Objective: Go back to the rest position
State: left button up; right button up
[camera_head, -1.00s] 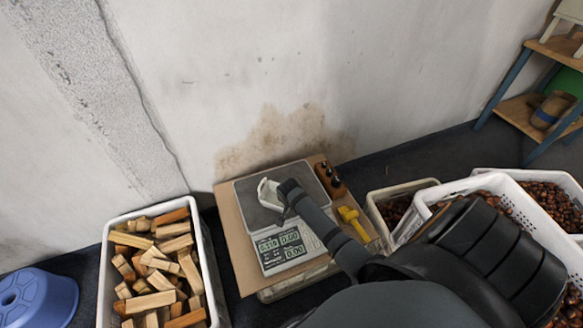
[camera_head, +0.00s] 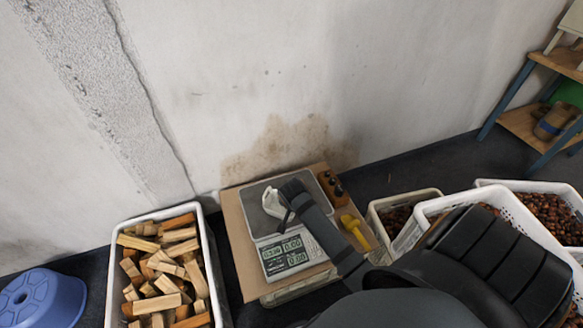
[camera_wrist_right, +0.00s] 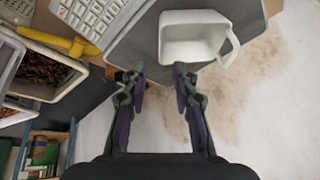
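In the head view, my right arm reaches in from the lower right over the weighing scale (camera_head: 250,213), and its gripper (camera_head: 284,200) is beside a white scoop (camera_head: 271,203). The arm partly hides the scoop and the scale. In the right wrist view, the right gripper (camera_wrist_right: 160,72) is open, its two fingers apart with nothing between them. The white scoop (camera_wrist_right: 188,40) lies on the grey scale plate (camera_wrist_right: 138,48) just beyond the fingertips, its handle to the right. My left gripper is not in view.
A white crate of wood blocks (camera_head: 216,290) and a blue stool (camera_head: 42,298) stand at left. A yellow tool (camera_head: 354,231) lies right of the scale. Crates of chestnuts (camera_head: 420,193) and a shelf (camera_head: 530,120) are at right. A stained wall (camera_head: 290,80) stands behind.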

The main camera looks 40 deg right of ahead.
jog(key=shift+s, duration=0.1)
jog(key=s+a+r+n+y, duration=0.1)
jog(key=s+a+r+n, duration=0.25)
jog(key=s+n, duration=0.4)
jog(key=s+a+r+n+y, duration=0.1)
jog(key=s+a+r+n, duration=0.2)
jog(key=s+r+n, duration=0.4)
jog(key=s+d+f+m+g, duration=0.1)
jog(key=s+f, duration=0.1)
jog(key=f, duration=1)
jog(key=s+d+f, duration=0.1)
jog(key=s+f, duration=0.1)
jog(key=f, duration=1)
jog(key=s+d+f+m+g, duration=0.1)
jog(key=s+d+f, duration=0.15)
jog(key=f, duration=0.95)
jog(key=s+f, duration=0.8)
jog(key=s, duration=0.3)
jog(key=s+r+p, duration=0.3)
jog(key=r+p, duration=1)
jog(key=p, duration=0.2)
jog(key=shift+s+r+g, duration=0.3)
jog(key=shift+s, duration=0.05)
